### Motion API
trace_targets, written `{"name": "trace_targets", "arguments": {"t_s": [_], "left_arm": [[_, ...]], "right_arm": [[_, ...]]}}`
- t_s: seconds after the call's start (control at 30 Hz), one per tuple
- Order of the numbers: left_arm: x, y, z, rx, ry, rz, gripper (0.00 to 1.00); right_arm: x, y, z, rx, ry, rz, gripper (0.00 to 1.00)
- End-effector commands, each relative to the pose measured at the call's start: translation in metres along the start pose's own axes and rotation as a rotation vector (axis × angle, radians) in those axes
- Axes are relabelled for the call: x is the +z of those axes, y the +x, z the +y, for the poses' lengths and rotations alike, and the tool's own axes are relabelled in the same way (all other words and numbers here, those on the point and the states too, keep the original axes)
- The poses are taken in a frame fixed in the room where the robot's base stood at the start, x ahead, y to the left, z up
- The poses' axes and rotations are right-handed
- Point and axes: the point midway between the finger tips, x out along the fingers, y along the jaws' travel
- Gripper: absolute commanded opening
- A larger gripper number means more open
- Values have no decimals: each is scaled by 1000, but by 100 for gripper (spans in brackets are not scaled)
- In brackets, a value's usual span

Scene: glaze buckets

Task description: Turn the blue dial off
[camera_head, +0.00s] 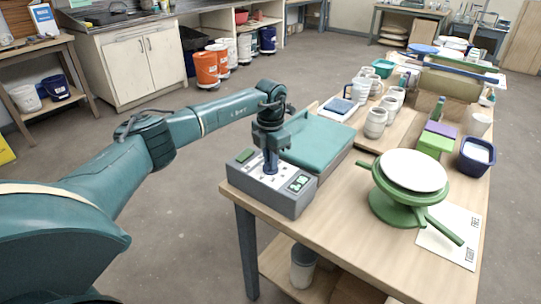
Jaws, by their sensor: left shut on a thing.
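A grey control box (297,207) stands at the near left corner of the wooden table. It has a white top panel, a green patch at the back left and a green display (299,183) at the front right. My left gripper (270,158) points down over the box and is shut on the blue dial (270,168). The jaws hide much of the dial, so I cannot tell which way it is turned. My right gripper is not in view.
A teal slab (318,146) lies right behind the box. A green stand with a white disc (413,170) is to the right, its handles sticking out. Mugs (376,122) and tubs stand farther back.

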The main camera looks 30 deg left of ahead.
Motion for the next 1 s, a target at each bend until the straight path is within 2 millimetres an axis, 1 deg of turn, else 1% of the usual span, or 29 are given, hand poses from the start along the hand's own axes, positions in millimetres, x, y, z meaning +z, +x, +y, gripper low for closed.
{"name": "trace_targets", "arguments": {"t_s": [0.07, 0.2, 0.4, 0.63, 1.0], "left_arm": [[0, -2, 0, 1, -60, 0, 0], [0, -2, 0, 1, -150, -1, 0], [0, -1, 0, 1, -237, -1, 0], [0, -1, 0, 0, -281, -1, 0], [0, -1, 0, 0, -289, -1, 0]], "right_arm": [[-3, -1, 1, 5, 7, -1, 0], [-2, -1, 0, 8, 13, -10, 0], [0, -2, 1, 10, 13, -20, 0], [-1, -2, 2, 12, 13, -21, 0], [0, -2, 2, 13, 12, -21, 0]]}}
